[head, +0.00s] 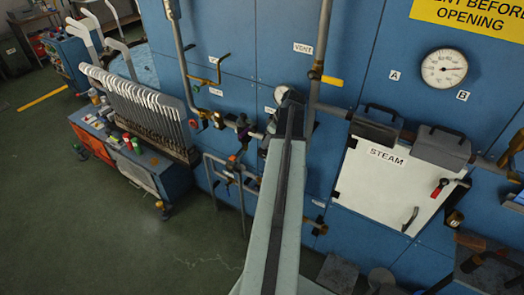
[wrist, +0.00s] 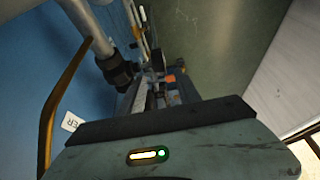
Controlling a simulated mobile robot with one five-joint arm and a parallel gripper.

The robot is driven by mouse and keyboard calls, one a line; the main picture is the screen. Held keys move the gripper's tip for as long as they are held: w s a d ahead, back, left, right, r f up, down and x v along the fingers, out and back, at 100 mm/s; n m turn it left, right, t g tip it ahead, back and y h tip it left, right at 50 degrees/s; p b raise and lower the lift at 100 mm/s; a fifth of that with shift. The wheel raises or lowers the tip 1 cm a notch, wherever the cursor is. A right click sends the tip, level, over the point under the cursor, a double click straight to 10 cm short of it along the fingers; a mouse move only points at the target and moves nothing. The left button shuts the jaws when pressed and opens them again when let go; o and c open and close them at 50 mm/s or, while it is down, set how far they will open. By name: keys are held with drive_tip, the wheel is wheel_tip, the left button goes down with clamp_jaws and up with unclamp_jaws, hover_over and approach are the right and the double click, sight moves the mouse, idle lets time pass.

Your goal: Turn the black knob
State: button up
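I cannot single out the black knob with certainty. A small dark fitting (head: 243,121) sits among the pipes on the blue wall, just left of my arm's end in the head view. In the wrist view a dark ribbed fitting (wrist: 116,72) sits on a grey pipe at upper left. My arm reaches up the middle of the head view, and its dark end, with my gripper (head: 291,98), is in front of the pipework below a small gauge.
A white STEAM door (head: 385,190) with a red-tipped lever (head: 439,188) is at right, below a large gauge (head: 444,68). A yellow-handled valve (head: 331,81) is right of my arm's end. A cart (head: 150,165) with a rack stands at left. Green floor at lower left is open.

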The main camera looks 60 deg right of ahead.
sight(263, 153)
drive_tip(key=b+x, duration=0.6)
drive_tip(key=x, duration=0.1)
drive_tip(key=shift+w+f+b, duration=0.1)
drive_tip(key=shift+f+b, duration=0.3)
drive_tip(key=shift+r, duration=0.1)
clamp_jaws()
drive_tip(key=shift+a, duration=0.1)
